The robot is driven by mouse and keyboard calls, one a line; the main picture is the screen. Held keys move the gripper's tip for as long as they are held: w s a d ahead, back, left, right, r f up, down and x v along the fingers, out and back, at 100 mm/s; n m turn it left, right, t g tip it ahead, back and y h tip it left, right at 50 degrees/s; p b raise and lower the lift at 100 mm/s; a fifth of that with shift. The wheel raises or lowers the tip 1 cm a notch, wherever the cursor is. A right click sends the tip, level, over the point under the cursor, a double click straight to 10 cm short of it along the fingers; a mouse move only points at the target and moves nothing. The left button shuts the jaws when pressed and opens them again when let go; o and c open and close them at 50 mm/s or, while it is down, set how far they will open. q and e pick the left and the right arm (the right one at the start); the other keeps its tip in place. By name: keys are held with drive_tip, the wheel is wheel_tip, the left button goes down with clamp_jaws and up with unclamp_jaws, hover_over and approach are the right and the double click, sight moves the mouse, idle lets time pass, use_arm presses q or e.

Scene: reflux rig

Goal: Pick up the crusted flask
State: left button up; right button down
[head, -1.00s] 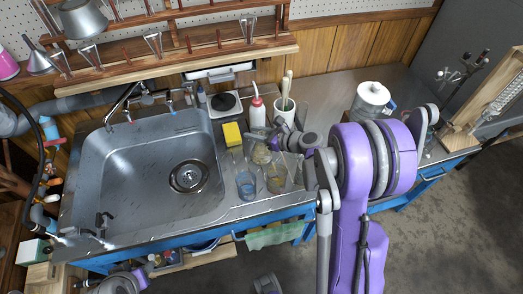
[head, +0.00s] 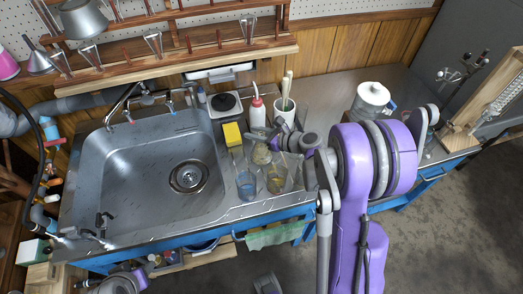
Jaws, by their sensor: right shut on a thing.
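The crusted flask (head: 262,154) is a small clear glass vessel with a yellowish-brown crust inside. It is at the bench strip right of the sink, behind two beakers. My right gripper (head: 280,148) reaches it from the right and is shut on it. The fingers are small and partly hidden by glassware and the wrist. I cannot tell whether the flask is clear of the bench. My left gripper is not visible; part of my left arm shows at the bottom left.
A beaker of blue liquid (head: 246,184) and a beaker of amber liquid (head: 277,180) stand close in front. The sink (head: 130,185) is empty at left.

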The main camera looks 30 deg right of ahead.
wheel_tip(320, 180, up, 10)
drive_tip(key=p, duration=0.1)
idle(0.4)
drive_tip(key=shift+a+f, duration=0.1)
